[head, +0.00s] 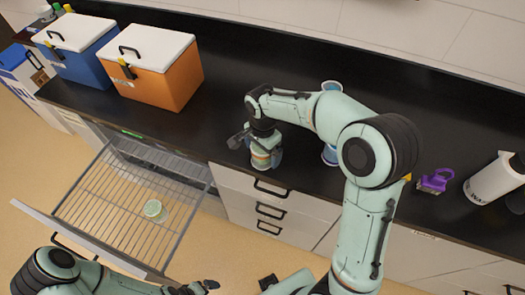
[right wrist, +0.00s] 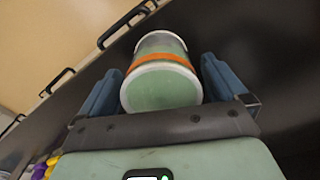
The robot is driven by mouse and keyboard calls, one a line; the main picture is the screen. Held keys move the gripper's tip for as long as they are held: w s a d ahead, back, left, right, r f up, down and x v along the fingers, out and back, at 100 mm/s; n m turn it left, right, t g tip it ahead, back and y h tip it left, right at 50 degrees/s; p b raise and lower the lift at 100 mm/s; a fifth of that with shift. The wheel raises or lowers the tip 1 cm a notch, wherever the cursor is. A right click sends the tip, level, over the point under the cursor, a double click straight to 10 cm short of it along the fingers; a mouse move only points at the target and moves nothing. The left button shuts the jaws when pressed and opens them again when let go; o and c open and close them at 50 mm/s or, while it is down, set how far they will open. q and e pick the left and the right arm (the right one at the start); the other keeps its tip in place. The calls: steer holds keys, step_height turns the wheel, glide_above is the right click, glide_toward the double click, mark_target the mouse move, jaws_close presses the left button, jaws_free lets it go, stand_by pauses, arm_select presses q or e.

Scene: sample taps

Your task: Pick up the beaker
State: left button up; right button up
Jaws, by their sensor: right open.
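A beaker (head: 262,160) with green contents and an orange band stands on the black counter near its front edge. In the right wrist view the beaker (right wrist: 162,75) sits between the fingers of my right gripper (right wrist: 160,88), with dark gaps visible beside it. My right gripper (head: 256,147) is open around it, and partly hides it in the head view. A second small cup (head: 153,209) with pale green contents stands on the wire rack of the pulled-out drawer. My left gripper (head: 203,287) is at the bottom edge of the head view; its opening is unclear.
An orange cooler box (head: 160,78) and a blue one (head: 82,62) stand on the counter at left. A blue and white vessel (head: 330,155) is partly behind my right arm. A purple item (head: 435,180) and a white bottle (head: 494,180) are at right. The open drawer rack (head: 105,200) juts out.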

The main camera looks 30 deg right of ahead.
step_height(320, 180, down, 3)
steer(key=shift+w+r, duration=0.1)
steer(key=shift+r, duration=0.1)
steer(key=c, duration=1.1)
steer(key=shift+r, duration=0.1)
